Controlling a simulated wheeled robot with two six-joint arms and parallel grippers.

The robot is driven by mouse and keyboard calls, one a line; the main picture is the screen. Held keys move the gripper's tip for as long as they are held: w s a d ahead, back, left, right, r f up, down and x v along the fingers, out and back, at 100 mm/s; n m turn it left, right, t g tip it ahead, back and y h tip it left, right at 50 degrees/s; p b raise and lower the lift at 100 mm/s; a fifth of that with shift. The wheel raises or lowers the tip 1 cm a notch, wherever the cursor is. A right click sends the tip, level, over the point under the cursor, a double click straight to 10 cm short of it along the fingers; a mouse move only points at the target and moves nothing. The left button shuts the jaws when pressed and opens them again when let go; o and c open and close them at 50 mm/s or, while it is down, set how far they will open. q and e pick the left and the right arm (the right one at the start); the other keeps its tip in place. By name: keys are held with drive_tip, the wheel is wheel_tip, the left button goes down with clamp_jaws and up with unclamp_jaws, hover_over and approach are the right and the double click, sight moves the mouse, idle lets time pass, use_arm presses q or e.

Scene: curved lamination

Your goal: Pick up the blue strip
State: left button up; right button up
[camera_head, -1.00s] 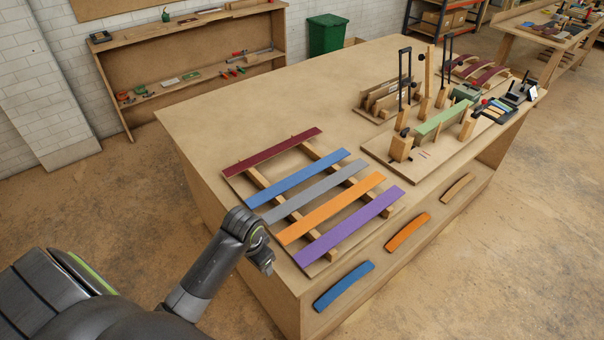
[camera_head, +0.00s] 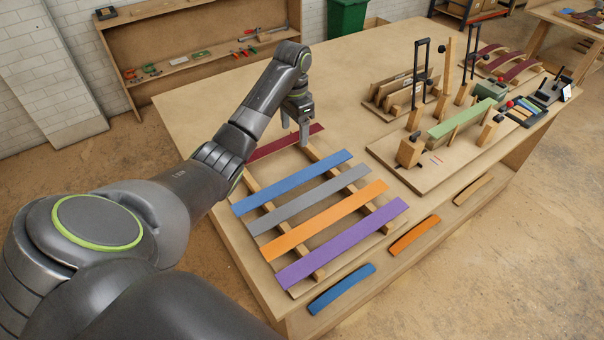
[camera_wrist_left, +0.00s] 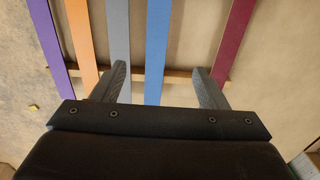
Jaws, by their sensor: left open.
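The blue strip (camera_head: 292,182) lies flat across two wooden rails on the workbench, between the dark red strip (camera_head: 270,149) and the grey strip (camera_head: 311,198). My left gripper (camera_head: 304,138) is open above the rack, near the dark red strip in the head view. In the left wrist view the blue strip (camera_wrist_left: 156,52) runs between the two fingers of my left gripper (camera_wrist_left: 158,88), with nothing held. The grey strip (camera_wrist_left: 119,35) passes by the left finger. My right gripper is in no view.
An orange strip (camera_head: 329,218) and a purple strip (camera_head: 343,242) lie on the same rails. A wooden jig with a green strip (camera_head: 462,118) and upright clamps stands to the right. Curved pieces, one blue (camera_head: 341,288), rest along the bench's front side. The bench's far left is clear.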

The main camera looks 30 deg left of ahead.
use_arm(q)
drive_tip(key=b, duration=0.7)
approach(296, 179)
drive_tip(key=shift+a+f, duration=0.2)
drive_tip(key=shift+f, duration=0.35)
drive_tip(key=shift+d+f+p, duration=0.2)
drive_tip(key=shift+f+p, duration=0.55)
drive_tip(key=shift+f, duration=2.4)
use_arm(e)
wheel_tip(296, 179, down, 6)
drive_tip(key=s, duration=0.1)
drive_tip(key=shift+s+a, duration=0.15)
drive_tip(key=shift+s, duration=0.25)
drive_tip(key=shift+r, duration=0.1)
use_arm(q)
drive_tip(key=c, duration=1.1)
drive_tip(key=shift+o, duration=0.2)
wheel_tip(296, 179, up, 10)
drive_tip(key=b, duration=0.1)
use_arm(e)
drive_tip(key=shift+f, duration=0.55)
